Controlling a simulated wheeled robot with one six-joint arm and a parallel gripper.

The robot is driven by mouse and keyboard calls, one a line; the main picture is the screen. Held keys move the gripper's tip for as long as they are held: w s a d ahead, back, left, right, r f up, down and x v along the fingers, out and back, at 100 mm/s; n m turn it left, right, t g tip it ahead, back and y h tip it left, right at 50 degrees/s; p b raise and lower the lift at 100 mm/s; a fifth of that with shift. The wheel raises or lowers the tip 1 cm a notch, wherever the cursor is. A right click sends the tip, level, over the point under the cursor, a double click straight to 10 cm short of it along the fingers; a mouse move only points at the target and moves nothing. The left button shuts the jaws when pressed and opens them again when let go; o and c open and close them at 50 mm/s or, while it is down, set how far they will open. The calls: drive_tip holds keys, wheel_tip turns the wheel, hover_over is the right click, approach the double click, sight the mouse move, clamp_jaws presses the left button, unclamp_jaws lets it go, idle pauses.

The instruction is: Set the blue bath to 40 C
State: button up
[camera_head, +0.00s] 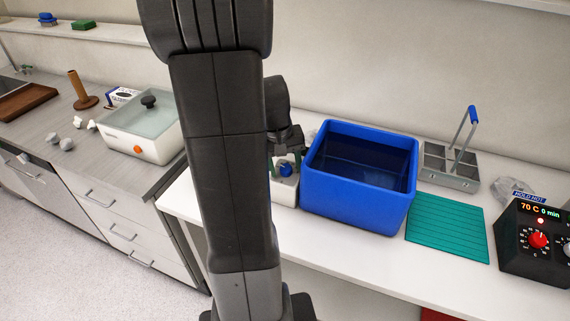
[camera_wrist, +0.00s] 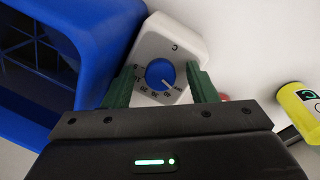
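The blue bath (camera_head: 312,185) is an open blue tub on the white bench, with dark liquid inside. Its wall (camera_wrist: 108,35) fills the left of the wrist view. Beside it is a white control box (camera_wrist: 180,38) with a round blue knob (camera_wrist: 158,72) and a printed scale. The knob also shows in the head view (camera_head: 286,170). My arm hides part of the bench.
A green ribbed mat (camera_head: 447,228), a grey divided carrier (camera_head: 450,168) and a black heater reading 70 C (camera_head: 533,240) stand to the right. A white bath (camera_head: 150,135) is on the left counter. A yellow cylinder (camera_wrist: 300,110) lies right of my gripper.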

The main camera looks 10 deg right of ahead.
drive_tip(key=c, duration=0.9)
drive_tip(key=shift+c, duration=0.2)
drive_tip(key=shift+m, duration=0.4)
drive_tip(key=shift+m+y+b, duration=0.5)
drive_tip(key=shift+m+y, duration=0.1)
drive_tip(key=shift+m, duration=1.8)
drive_tip(key=o, duration=1)
drive_tip(key=shift+r, duration=0.15)
